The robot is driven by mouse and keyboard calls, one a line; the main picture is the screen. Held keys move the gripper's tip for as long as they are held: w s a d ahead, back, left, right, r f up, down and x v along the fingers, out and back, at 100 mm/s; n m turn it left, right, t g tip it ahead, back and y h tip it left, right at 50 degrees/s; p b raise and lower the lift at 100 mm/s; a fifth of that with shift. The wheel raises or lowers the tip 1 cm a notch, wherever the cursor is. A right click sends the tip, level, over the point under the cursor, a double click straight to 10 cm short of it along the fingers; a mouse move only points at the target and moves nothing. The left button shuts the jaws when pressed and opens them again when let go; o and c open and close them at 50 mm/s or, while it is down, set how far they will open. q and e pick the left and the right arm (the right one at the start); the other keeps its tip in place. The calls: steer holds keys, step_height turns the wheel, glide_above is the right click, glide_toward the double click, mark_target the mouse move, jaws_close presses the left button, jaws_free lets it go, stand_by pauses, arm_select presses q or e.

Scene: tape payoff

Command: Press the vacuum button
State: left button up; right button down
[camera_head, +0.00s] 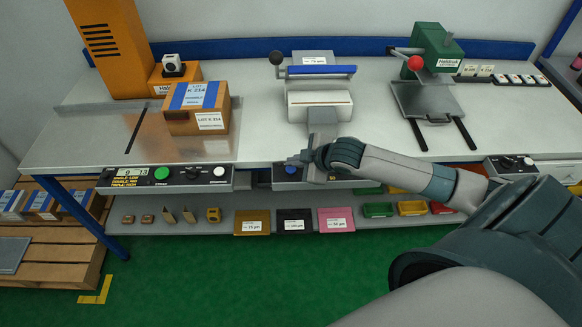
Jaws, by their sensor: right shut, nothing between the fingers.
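A dark control box (284,176) is mounted on the bench's front edge, with a blue button (290,169) on its face. I cannot read its label, so I cannot tell whether this is the vacuum button. My right gripper (296,160) is shut and empty. It appears just above and beside the blue button, and I cannot tell whether it touches. The gripper and wrist hide part of this box. My left gripper is not in view.
A left control panel (165,179) has a display, a green button and a white knob; another panel (510,167) is at the right. A taped carton (197,122), a roller device (318,104) and a green press (432,48) stand on the bench.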

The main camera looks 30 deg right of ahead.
mark_target(294, 171)
steer(key=shift+f, duration=0.2)
stand_by(0.4)
steer(key=shift+f, duration=0.25)
steer(key=shift+f, duration=0.3)
stand_by(0.6)
steer(key=shift+r, duration=0.15)
steer(key=shift+r+p, duration=0.6)
steer(key=shift+p, duration=0.35)
step_height(294, 171, up, 6)
steer(key=p, duration=0.6)
steer(key=shift+p, duration=0.4)
